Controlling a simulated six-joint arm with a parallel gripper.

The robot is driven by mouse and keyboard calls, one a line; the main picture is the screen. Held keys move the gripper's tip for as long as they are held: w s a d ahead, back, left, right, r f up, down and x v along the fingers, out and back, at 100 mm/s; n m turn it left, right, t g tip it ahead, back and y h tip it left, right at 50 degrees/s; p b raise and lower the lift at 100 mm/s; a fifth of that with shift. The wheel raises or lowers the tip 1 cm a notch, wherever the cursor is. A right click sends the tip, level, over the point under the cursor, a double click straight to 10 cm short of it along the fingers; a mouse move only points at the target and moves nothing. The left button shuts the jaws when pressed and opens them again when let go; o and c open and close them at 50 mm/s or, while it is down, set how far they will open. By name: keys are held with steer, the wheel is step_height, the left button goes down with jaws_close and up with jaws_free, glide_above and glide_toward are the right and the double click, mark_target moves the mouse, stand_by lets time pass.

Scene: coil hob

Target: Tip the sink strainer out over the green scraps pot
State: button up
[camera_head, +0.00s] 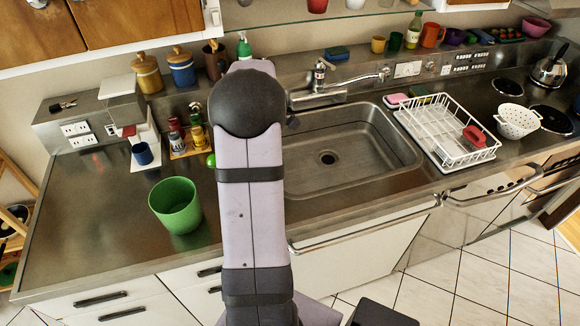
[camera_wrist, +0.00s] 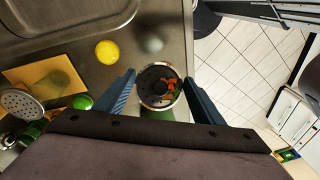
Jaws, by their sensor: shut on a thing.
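The sink strainer (camera_wrist: 150,88) is a small round dark cup with a metal rim, seen from above in the wrist view. Orange and green scraps (camera_wrist: 168,88) lie in it. My gripper (camera_wrist: 159,84) is shut on it, one blue-grey finger on each side. The green scraps pot (camera_head: 175,207) stands on the counter left of the sink in the head view. Part of a green surface (camera_wrist: 158,114), probably the pot, shows just below the strainer in the wrist view. My arm hides the gripper and strainer in the head view.
The sink (camera_head: 350,150) is right of my arm, with a white dish rack (camera_head: 445,135) beyond. A tray of spice jars (camera_head: 187,142) and a blue cup (camera_head: 142,154) stand behind the pot. The counter (camera_head: 90,225) left of the pot is clear.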

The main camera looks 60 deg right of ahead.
steer(key=w+a+r+t+y, duration=0.2)
steer(key=w+a+r, duration=0.2)
steer(key=w, duration=0.4)
steer(key=w+a+r+n+t+y, duration=0.1)
steer(key=w+a+r+t+y, duration=0.1)
steer(key=w+a+r, duration=0.2)
steer(key=shift+w+a+y, duration=0.3)
steer(key=shift+w+a, duration=1.15)
steer(key=shift+w, duration=0.4)
step_height(320, 180, down, 7)
steer(key=n+t+y+b, duration=0.1)
steer(key=t+y+b, duration=0.5)
steer(key=b, duration=0.9)
steer(key=shift+r+t+y+b, duration=0.15)
steer(key=shift+t+y+b, duration=0.25)
steer(key=shift+y, duration=0.2)
